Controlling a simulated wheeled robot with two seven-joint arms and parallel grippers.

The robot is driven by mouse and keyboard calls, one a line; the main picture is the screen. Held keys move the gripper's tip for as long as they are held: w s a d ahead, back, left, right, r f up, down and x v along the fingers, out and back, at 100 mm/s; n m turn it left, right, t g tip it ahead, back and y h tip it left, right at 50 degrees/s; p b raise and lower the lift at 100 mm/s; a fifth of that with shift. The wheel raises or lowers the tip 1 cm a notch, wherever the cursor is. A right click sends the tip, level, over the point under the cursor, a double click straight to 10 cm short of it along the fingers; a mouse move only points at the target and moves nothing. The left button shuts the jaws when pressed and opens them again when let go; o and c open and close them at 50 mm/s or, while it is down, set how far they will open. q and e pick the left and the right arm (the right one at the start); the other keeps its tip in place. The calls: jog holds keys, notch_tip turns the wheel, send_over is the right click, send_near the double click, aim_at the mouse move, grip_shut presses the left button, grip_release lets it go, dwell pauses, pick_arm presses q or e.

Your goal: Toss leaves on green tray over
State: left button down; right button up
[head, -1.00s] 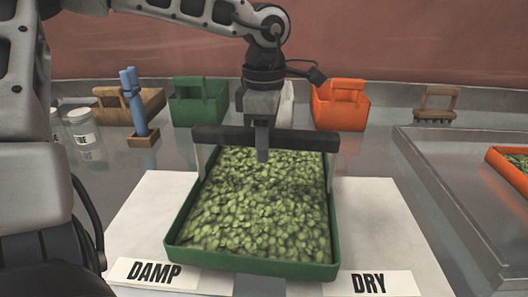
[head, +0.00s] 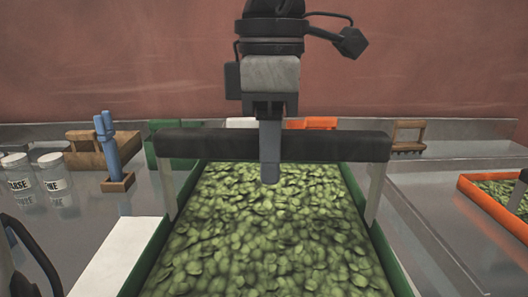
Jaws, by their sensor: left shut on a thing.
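A green tray (head: 370,215) filled with a layer of green leaves (head: 262,235) takes up the lower middle of the head view. A black handle bar (head: 340,146) on pale side posts spans its far end. My left gripper (head: 270,165) points down at the middle of this bar and is shut on the handle. The tray looks raised and close to the camera, and its near end is cut off by the frame. The leaves lie spread over the tray. My right gripper is not in view.
A white mat (head: 115,262) shows left of the tray. An orange tray (head: 478,198) of leaves stands at right. Blue tongs (head: 106,145) in a wooden stand, labelled jars (head: 55,172) and a wooden carrier (head: 85,150) are at left. Green (head: 163,150) and orange (head: 318,122) carriers are partly hidden behind the tray.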

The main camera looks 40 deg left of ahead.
pick_arm(q)
notch_tip(320, 180, up, 3)
jog(key=shift+r+p, duration=0.15)
jog(key=shift+p, duration=0.9)
notch_tip(320, 180, up, 2)
jog(key=shift+r+p, duration=0.1)
jog(key=shift+p, duration=0.9)
jog(key=shift+r, duration=0.15)
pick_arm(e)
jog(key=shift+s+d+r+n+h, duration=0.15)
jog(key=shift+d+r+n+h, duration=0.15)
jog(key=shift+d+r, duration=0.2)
